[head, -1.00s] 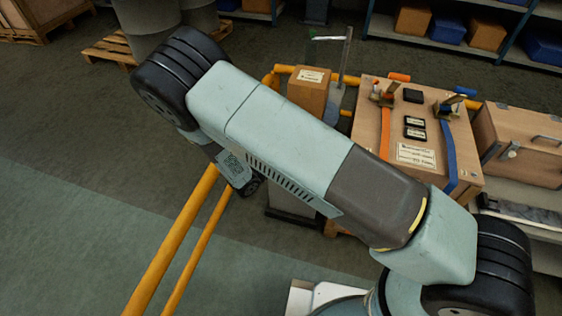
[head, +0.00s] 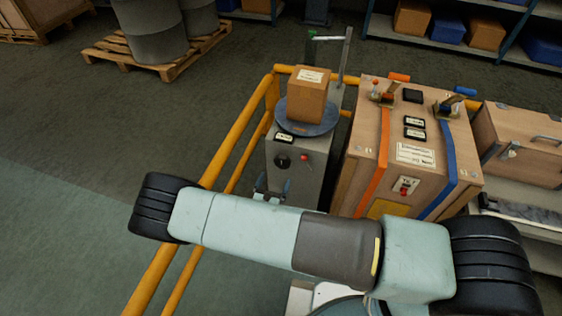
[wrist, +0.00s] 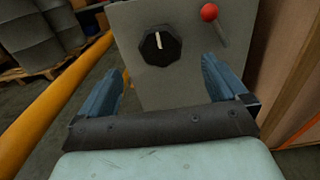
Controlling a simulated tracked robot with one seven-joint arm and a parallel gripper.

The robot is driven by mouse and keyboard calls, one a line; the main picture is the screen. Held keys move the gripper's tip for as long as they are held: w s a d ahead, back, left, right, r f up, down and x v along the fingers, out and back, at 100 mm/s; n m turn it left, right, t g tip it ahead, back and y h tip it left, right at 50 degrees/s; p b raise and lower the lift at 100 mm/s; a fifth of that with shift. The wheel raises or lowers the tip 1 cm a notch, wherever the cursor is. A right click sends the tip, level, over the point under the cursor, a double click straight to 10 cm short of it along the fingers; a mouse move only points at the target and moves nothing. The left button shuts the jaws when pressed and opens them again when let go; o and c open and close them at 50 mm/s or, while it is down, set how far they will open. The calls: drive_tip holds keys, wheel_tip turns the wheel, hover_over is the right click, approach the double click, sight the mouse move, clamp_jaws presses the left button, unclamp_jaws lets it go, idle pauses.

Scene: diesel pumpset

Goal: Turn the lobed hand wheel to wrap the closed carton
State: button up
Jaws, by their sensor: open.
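The closed carton (head: 308,95) stands upright on a round blue-grey turntable (head: 287,119) on top of a grey machine cabinet (head: 312,182). The black lobed hand wheel (head: 282,161) with a pale pointer mark is on the cabinet's front face. It also shows in the wrist view (wrist: 160,45), ahead of my gripper and between the lines of its fingers. My gripper (wrist: 165,82) is open and empty, with its blue fingers apart and short of the wheel. In the head view my gripper (head: 271,190) is just below the wheel, partly hidden by my arm.
A red-knobbed lever (wrist: 209,13) sits right of the wheel. A yellow rail (head: 225,145) runs along the left. A wooden case (head: 365,150) with orange and blue straps stands close on the right. A post (head: 345,55) rises behind the carton.

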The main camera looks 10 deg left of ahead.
sight(281, 163)
drive_tip(key=w, duration=1)
drive_tip(key=shift+w+d, duration=0.35)
drive_tip(key=shift+w, duration=0.05)
drive_tip(key=c, duration=0.9)
drive_tip(key=shift+a, duration=0.2)
drive_tip(key=shift+c, duration=0.2)
drive_tip(key=shift+d, duration=0.1)
